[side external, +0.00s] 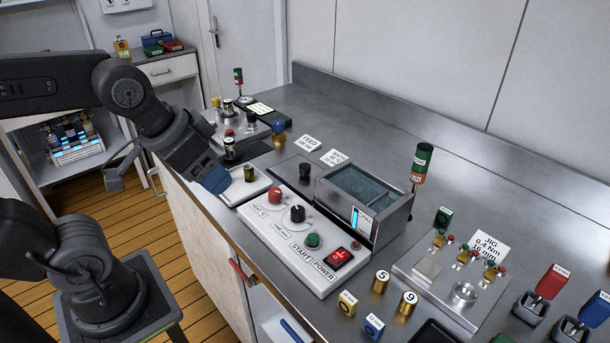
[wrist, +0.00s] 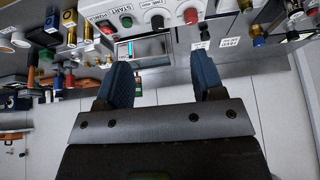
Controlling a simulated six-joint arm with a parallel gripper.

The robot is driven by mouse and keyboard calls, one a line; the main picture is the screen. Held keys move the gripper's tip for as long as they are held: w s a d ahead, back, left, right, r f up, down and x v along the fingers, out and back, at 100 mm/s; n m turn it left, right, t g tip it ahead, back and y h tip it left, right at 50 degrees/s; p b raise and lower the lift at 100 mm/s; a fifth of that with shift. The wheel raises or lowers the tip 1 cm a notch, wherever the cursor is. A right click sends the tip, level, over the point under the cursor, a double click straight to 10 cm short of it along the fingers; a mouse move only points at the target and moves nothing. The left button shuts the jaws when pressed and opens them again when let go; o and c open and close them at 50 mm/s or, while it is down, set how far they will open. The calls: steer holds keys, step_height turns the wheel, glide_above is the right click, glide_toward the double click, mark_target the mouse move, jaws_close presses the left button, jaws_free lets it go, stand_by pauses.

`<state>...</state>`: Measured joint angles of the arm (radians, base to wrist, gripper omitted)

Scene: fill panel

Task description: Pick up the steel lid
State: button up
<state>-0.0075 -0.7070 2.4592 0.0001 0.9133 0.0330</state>
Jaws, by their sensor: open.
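My gripper shows in the wrist view (wrist: 163,78) with its two blue fingers wide apart and nothing between them. In the side external view, a blue finger (side external: 214,178) hangs above the counter's front edge, beside a pale tray (side external: 233,195) holding a small dark and gold cylinder (side external: 249,173). I cannot tell for certain which piece is the steel lid. A round steel piece (side external: 464,293) sits on the jig plate at the right, far from my gripper. A dark knob (side external: 305,170) stands on a flat plate behind the control box, nearer my gripper.
The control box (side external: 290,240) with knobs and buttons stands in front of an open-topped steel bath (side external: 392,222). A red and green signal post (side external: 421,165) rises beside the bath. The counter behind the bath is clear.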

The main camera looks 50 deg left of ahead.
steer(key=w+a+r+m+g, duration=0.1)
steer(key=w+a+r+m, duration=0.15)
steer(key=w, duration=0.55)
steer(key=m+g, duration=0.4)
steer(key=m, duration=0.2)
glide_above(305, 166)
step_height(305, 166, down, 8)
step_height(305, 166, down, 14)
steer(key=shift+r, duration=0.1)
steer(key=shift+c, duration=0.2)
steer(key=c, duration=1)
